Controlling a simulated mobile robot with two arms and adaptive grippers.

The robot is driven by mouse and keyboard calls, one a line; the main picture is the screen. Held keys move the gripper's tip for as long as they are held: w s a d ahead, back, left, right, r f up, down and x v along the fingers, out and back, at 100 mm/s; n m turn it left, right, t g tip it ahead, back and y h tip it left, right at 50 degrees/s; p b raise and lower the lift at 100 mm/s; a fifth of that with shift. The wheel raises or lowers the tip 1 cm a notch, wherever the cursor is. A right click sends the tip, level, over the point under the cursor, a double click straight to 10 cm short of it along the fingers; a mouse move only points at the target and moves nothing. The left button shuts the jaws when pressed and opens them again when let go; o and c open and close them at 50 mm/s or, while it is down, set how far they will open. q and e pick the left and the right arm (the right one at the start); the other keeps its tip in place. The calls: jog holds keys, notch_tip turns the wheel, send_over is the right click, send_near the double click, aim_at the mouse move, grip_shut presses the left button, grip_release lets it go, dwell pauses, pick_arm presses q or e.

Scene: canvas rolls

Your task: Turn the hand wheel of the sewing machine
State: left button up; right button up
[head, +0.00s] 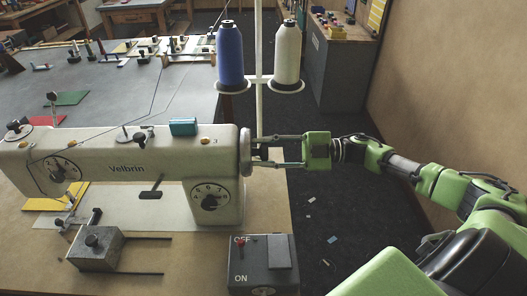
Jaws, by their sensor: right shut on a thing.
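A cream sewing machine (110,175) marked "Velbrin" stands on a tan table. Its hand wheel (245,152) is at the right end of the machine, seen nearly edge-on. My right gripper (262,152) comes in from the right and is level with the wheel. Its two fingers are shut on the wheel's hub or knob; the fingertips partly hide the exact contact. My left gripper is not in the head view.
A thread stand with a blue spool (229,55) and a white spool (287,54) rises behind my right gripper. A dark switch box (263,264) sits at the table's front right. A metal block (97,249) lies front left. Dark floor is open right of the table.

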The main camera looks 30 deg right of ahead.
jog(key=o, duration=1.1)
jog(key=v, duration=1.2)
jog(key=shift+w+d+f, duration=0.1)
